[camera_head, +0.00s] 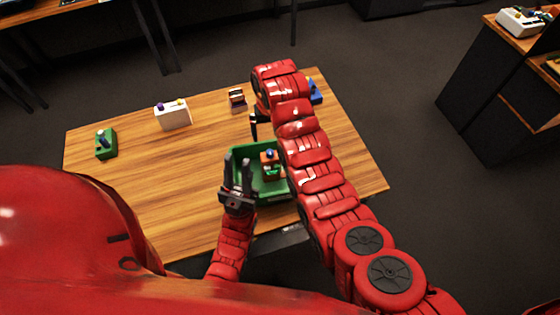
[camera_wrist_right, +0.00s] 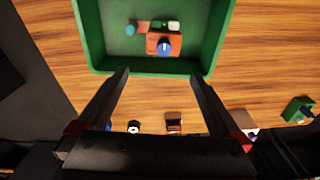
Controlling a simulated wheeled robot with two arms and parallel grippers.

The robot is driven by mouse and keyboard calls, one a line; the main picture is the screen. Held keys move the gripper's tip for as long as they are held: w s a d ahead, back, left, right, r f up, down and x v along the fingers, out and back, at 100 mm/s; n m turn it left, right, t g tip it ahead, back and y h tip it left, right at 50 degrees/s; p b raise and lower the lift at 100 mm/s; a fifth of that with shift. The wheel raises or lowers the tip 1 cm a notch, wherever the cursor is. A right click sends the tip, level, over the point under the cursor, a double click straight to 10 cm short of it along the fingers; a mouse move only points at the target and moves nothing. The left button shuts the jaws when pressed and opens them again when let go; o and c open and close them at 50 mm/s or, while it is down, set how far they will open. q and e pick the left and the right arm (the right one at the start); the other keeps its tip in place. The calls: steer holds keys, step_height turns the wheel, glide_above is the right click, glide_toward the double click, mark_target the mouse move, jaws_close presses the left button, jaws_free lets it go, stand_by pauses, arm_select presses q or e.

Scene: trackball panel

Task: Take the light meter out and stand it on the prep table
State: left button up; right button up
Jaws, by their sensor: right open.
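A green open bin (camera_head: 240,154) stands on the wooden table (camera_head: 150,205); it also shows at the top of the right wrist view (camera_wrist_right: 90,45). In it lies an orange box with a blue dome (camera_wrist_right: 165,44), beside small teal, green and white parts. I cannot tell for sure which piece is the light meter. My right gripper (camera_wrist_right: 158,78) is open and empty, above the bin's edge; in the head view my arm partly hides it. My left gripper (camera_head: 238,160) points up at the bin's left side, its fingers apart and empty.
A green joystick box (camera_head: 106,146), a white box with purple and yellow knobs (camera_head: 173,116), a small brown piece (camera_head: 237,99) and a blue piece (camera_head: 315,92) stand along the table's far side. The table's left middle is clear. Dark cabinets (camera_head: 495,85) stand at right.

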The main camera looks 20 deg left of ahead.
mark_target(271, 153)
steer(key=shift+s+d+r+g, duration=0.1)
steer(key=shift+s+r+g, duration=0.2)
steer(key=shift+s+r, duration=0.35)
steer(key=shift+s+d+h, duration=0.1)
steer(key=shift+s+h, duration=0.1)
steer(key=shift+h, duration=0.1)
step_height(271, 153, down, 11)
steer(key=b, duration=1)
steer(key=shift+r+b, duration=0.1)
steer(key=shift+b, duration=0.3)
steer(key=shift+f+p, duration=0.55)
steer(key=shift+p, duration=0.7)
steer(key=shift+s+f+p, duration=0.1)
steer(key=shift+f+p, duration=0.35)
steer(key=shift+p, duration=0.05)
step_height(271, 153, down, 3)
steer(key=shift+r+p, duration=0.1)
steer(key=shift+p, duration=0.6)
steer(key=shift+f, duration=0.9)
